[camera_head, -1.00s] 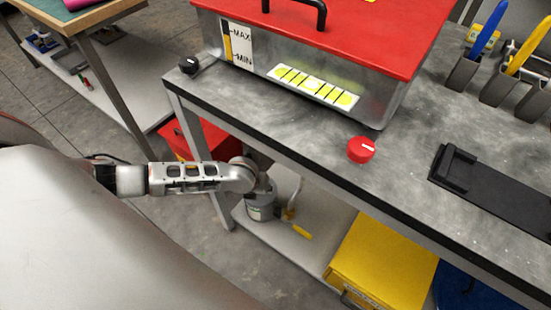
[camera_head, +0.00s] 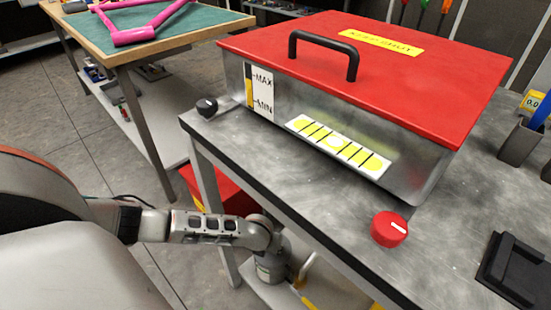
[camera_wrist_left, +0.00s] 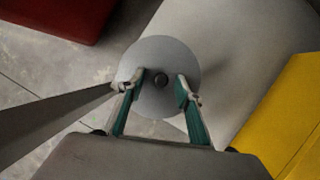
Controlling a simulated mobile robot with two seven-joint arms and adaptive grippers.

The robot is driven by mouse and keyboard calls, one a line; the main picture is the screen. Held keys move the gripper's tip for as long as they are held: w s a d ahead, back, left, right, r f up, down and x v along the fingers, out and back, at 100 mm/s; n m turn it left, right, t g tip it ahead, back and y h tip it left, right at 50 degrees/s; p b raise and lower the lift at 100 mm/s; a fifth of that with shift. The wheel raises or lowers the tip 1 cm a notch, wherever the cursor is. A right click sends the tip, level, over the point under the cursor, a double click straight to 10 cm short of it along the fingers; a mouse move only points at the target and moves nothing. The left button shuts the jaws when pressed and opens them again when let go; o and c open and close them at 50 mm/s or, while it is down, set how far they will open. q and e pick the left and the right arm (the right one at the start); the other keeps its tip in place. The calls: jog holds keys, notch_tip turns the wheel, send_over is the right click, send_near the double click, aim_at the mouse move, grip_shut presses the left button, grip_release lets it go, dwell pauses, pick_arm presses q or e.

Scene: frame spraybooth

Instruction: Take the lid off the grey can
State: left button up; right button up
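In the left wrist view, a round grey lid (camera_wrist_left: 150,52) with a dark knob (camera_wrist_left: 160,80) at its middle is seen from above. My left gripper (camera_wrist_left: 158,90) is open, its two green-padded fingers over the lid, one on each side of the knob. The fingers look apart from the knob; their height above the lid is hard to judge. My right gripper is not in view.
The steel bench carries a red-lidded tank (camera_head: 400,70), a red knob (camera_head: 389,229) and a black holder (camera_head: 514,268). Its edge overhangs the lower shelf, close to my left forearm. A red box (camera_head: 238,201) and, in the wrist view, a yellow box (camera_wrist_left: 285,115) flank the can.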

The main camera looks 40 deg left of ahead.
pick_arm(q)
jog(key=shift+w+r, duration=0.2)
jog(key=shift+r, duration=0.1)
jog(key=shift+c, duration=0.4)
grip_shut()
